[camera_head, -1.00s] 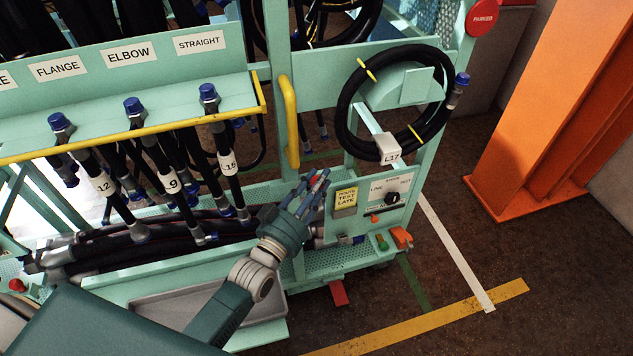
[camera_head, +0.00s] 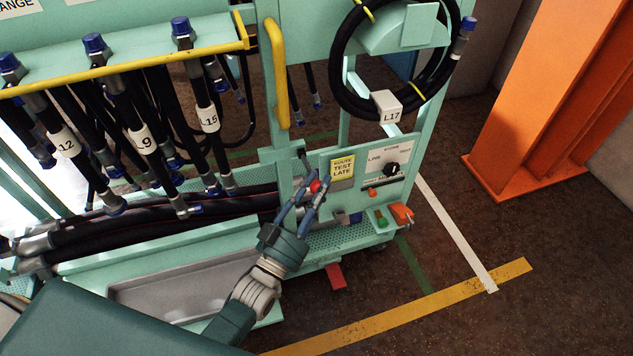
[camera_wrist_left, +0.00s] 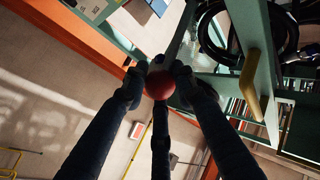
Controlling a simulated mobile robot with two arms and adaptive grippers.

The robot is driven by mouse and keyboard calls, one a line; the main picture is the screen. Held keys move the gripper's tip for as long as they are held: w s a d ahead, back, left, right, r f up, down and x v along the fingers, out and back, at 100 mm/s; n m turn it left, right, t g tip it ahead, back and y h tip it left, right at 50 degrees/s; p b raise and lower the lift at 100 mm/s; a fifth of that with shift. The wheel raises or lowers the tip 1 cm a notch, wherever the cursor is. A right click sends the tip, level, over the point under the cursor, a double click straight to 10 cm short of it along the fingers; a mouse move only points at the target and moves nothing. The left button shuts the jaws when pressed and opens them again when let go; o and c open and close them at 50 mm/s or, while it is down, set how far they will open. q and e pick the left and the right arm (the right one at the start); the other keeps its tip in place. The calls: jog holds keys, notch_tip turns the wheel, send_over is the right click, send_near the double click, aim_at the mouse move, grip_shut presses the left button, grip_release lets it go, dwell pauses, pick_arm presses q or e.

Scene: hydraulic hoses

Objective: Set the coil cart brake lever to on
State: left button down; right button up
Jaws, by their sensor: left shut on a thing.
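The brake lever's red ball knob (camera_head: 316,186) sits between the fingers of my left gripper (camera_head: 317,188), beside the yellow label on the cart's end panel. My left gripper is shut on this knob. In the left wrist view the red knob (camera_wrist_left: 160,85) shows at the fingertips, with finger tips on both sides of it. Most of the lever's shaft is hidden by the fingers, and I cannot read any on or off marking. The coil cart (camera_head: 290,228) is pale green. My right gripper is not in view.
A yellow label plate (camera_head: 342,168) and a panel with a black selector knob (camera_head: 391,170) are right of the gripper. A coiled black hose (camera_head: 338,88) tagged L17 hangs above. A yellow handle (camera_head: 277,75) stands upright nearby. An orange column (camera_head: 545,100) is at right.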

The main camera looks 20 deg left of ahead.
pick_arm(q)
jog(key=shift+s+d+f, duration=0.1)
jog(key=shift+f, duration=0.5)
jog(key=shift+s+d+f, duration=0.1)
jog(key=shift+f, duration=0.5)
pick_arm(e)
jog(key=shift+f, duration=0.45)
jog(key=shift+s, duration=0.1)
pick_arm(q)
jog(key=c, duration=1.4)
grip_release()
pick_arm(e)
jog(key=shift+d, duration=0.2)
pick_arm(q)
jog(key=shift+a, duration=0.1)
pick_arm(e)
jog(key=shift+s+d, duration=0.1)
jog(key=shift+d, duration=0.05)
pick_arm(q)
jog(key=v, duration=1.1)
jog(key=shift+s+r, duration=0.3)
jog(key=shift+s, duration=0.2)
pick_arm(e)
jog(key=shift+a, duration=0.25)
